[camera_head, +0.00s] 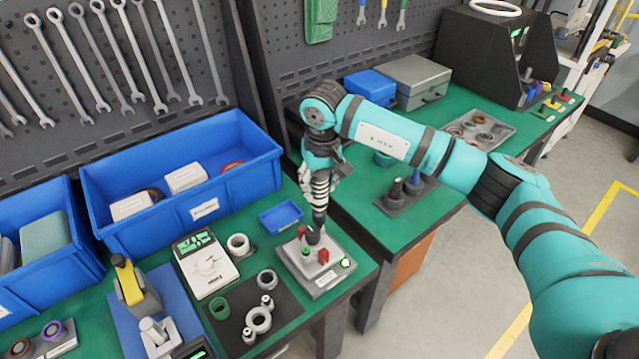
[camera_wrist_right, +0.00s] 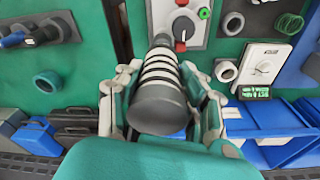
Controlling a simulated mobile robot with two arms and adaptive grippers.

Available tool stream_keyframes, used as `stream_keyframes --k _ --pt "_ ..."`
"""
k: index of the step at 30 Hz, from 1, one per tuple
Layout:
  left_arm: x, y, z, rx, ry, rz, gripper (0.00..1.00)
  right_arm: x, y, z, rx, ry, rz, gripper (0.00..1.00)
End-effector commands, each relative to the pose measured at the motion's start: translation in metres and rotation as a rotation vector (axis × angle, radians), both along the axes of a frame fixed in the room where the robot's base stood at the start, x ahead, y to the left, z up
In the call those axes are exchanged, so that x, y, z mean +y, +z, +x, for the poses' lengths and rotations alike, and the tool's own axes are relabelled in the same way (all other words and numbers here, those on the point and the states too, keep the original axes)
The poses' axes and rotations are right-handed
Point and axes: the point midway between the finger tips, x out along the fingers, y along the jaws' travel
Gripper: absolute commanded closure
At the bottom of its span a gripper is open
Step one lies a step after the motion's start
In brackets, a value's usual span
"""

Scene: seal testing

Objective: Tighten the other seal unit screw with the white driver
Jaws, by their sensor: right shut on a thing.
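The driver (camera_head: 320,189), with white and dark bands and a dark shaft, stands nearly upright in my right gripper (camera_head: 319,176). In the right wrist view my right gripper (camera_wrist_right: 165,95) is shut around the banded handle of the driver (camera_wrist_right: 160,80). The seal unit (camera_head: 325,279) is a grey plate with a raised block, red parts and a green part, at the bench's front edge. The driver's lower end is over the block; I cannot tell whether it touches a screw. The seal unit (camera_wrist_right: 160,15) also shows in the right wrist view. My left gripper is out of view.
A small blue tray (camera_head: 281,216) lies behind the seal unit. A white meter (camera_head: 207,264) and a dark mat (camera_head: 285,311) with several rings are to its left. Blue bins (camera_head: 205,209) stand behind. A dark holder (camera_head: 398,199) is on the bench to the right.

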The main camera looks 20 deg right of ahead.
Motion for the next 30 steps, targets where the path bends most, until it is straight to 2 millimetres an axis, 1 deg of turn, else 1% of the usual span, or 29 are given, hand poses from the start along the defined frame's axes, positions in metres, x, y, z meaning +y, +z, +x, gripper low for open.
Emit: stream_keyframes --k 30 --pt "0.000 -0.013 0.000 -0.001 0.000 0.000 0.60 0.000 -0.013 0.001 -0.003 0.000 0.001 1.00"
